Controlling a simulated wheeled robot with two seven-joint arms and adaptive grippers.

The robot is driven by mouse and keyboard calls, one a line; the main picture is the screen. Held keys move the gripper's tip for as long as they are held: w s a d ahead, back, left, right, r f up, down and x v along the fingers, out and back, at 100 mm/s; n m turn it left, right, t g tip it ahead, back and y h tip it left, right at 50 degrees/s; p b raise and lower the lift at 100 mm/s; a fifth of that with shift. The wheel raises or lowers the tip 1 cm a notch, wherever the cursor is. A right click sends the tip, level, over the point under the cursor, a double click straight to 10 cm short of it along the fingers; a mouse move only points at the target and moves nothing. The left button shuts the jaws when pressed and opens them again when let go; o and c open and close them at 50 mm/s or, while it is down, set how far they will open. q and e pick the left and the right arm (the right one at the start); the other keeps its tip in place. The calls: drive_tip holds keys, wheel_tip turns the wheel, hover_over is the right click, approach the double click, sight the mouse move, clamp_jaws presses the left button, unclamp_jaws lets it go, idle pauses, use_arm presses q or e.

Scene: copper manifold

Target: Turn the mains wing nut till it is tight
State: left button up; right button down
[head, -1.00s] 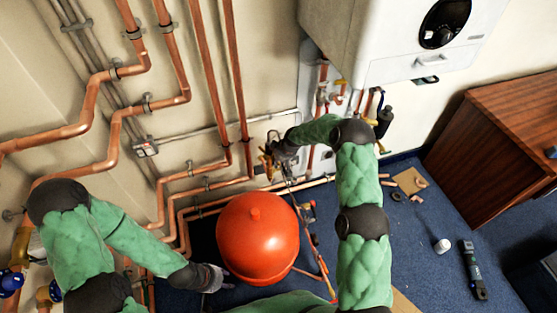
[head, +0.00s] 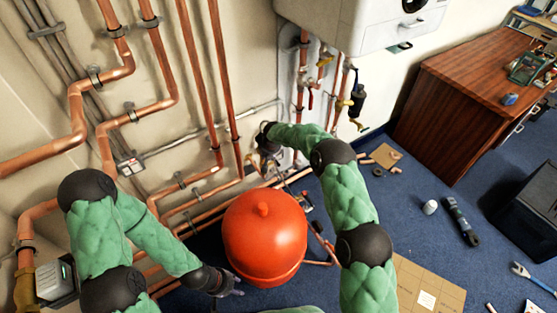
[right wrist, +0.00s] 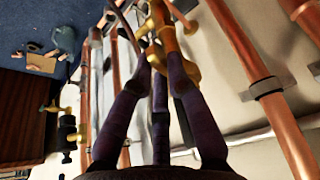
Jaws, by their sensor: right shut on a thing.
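In the right wrist view, the dark fingers of my right gripper (right wrist: 160,52) are closed around a brass-coloured part (right wrist: 158,22) on the pipework, taken as the mains wing nut. The fingers cover much of it, and its wings cannot be made out. In the head view, my right gripper (head: 268,148) is at the pipes low on the wall, below and left of the boiler, partly hidden by my forearm. My left gripper (head: 228,284) is low, left of the red vessel and away from the nut. Its finger gap is unclear.
A red expansion vessel (head: 264,240) stands between my arms. The white boiler (head: 365,30) hangs above right, with valves and copper pipes (head: 303,80) under it. A wooden desk (head: 450,95) is at right. A cardboard sheet (head: 425,285), a white cup (head: 430,207) and tools lie on blue carpet.

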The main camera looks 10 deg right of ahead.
drive_tip(key=shift+w+a+m+h+b, duration=0.1)
drive_tip(key=shift+a+m+h+b, duration=0.55)
drive_tip(key=shift+m, duration=0.8)
drive_tip(key=shift+a+m+h+b, duration=0.5)
drive_tip(key=shift+a+m+b, duration=0.35)
drive_tip(key=shift+m, duration=0.65)
drive_tip(key=shift+w+a+m+h+b, duration=0.1)
drive_tip(key=shift+a+m+h+b, duration=0.6)
drive_tip(key=shift+m, duration=0.75)
drive_tip(key=c, duration=1.2)
unclamp_jaws()
drive_tip(key=v, duration=1.2)
drive_tip(key=shift+w+d, duration=0.2)
